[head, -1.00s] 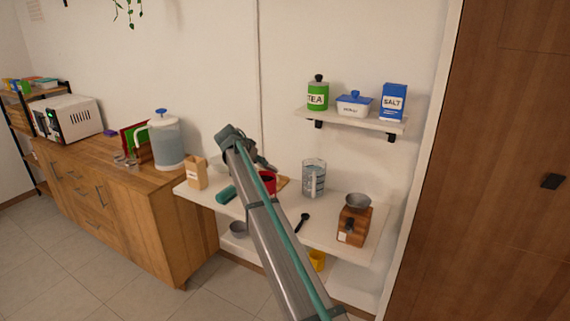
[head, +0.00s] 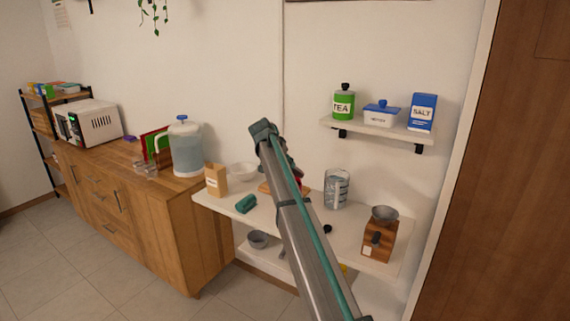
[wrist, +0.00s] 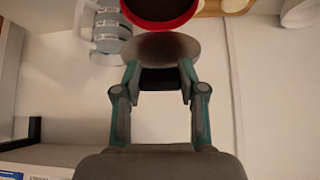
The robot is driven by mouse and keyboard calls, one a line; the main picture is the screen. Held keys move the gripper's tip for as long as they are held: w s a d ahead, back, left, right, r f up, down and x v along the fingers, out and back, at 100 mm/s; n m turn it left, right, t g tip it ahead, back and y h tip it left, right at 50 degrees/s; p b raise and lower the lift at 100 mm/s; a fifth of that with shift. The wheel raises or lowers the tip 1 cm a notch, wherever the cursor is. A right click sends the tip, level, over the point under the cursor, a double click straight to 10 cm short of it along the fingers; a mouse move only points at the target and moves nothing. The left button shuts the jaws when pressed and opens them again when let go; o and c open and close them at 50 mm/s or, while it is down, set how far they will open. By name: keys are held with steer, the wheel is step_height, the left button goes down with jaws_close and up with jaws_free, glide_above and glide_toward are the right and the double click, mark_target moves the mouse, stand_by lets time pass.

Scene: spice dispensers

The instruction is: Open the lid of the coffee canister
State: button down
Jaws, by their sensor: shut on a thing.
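The coffee canister (wrist: 158,8) is red, and its dark inside shows at the top of the wrist view, so its mouth is uncovered. My gripper (wrist: 159,82) is shut on the dark knob of a round silver lid (wrist: 155,46). In the head view my arm hides most of the canister and my gripper.
A wall shelf (head: 375,131) carries a tea tin, a blue-lidded box and a salt box.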

stand_by(0.8)
steer(key=c, duration=0.6)
jaws_free()
steer(key=shift+c, duration=0.2)
steer(key=v, duration=1.2)
steer(key=shift+s, duration=0.1)
